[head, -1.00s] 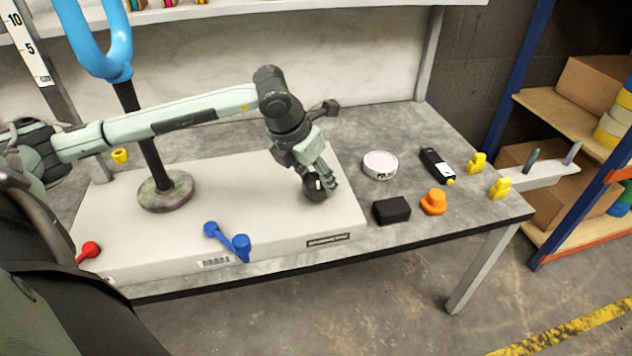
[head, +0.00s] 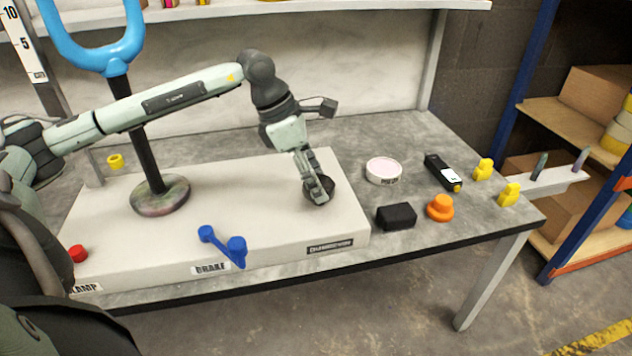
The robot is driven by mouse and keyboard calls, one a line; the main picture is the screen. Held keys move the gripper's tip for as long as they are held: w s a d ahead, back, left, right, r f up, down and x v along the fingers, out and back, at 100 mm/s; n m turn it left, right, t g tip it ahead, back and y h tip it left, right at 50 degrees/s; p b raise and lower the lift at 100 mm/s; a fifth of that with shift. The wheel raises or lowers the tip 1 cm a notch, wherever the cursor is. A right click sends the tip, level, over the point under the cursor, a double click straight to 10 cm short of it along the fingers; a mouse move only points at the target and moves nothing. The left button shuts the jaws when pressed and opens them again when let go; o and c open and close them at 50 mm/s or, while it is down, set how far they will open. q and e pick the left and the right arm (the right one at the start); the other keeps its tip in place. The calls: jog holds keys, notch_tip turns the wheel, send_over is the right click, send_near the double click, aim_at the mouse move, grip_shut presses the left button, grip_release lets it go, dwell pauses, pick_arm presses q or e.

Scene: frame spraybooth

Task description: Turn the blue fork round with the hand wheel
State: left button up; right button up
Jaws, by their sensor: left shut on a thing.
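The blue fork (head: 97,58) stands upright on a dark post (head: 145,150) with a round mottled base (head: 160,195). Both prongs show, spread left and right, and their tops are cut off by the frame. The small dark hand wheel (head: 330,185) sits on the right part of the pale box (head: 260,190). My left gripper (head: 318,193) points down at it and is shut on it, hiding part of it. My right gripper is not in view.
A blue lever (head: 224,246) labelled BRAKE and a red knob (head: 77,253) are on the box. Right of the box lie a black block (head: 396,216), a round white tin (head: 383,170), an orange knob-like piece (head: 440,207), a black device (head: 443,172) and yellow pieces (head: 509,194).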

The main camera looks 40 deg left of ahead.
pick_arm(q)
jog(key=m+g, duration=0.1)
jog(key=m, duration=0.2)
jog(key=shift+w+m+h, duration=0.15)
jog(key=shift+m+h, duration=0.25)
jog(key=shift+a+m+g, duration=0.1)
jog(key=shift+m+g, duration=0.7)
jog(key=shift+m, duration=0.8)
jog(key=o, duration=1.2)
jog(key=shift+c, duration=0.2)
jog(key=v, duration=1.2)
jog(key=shift+a, duration=0.15)
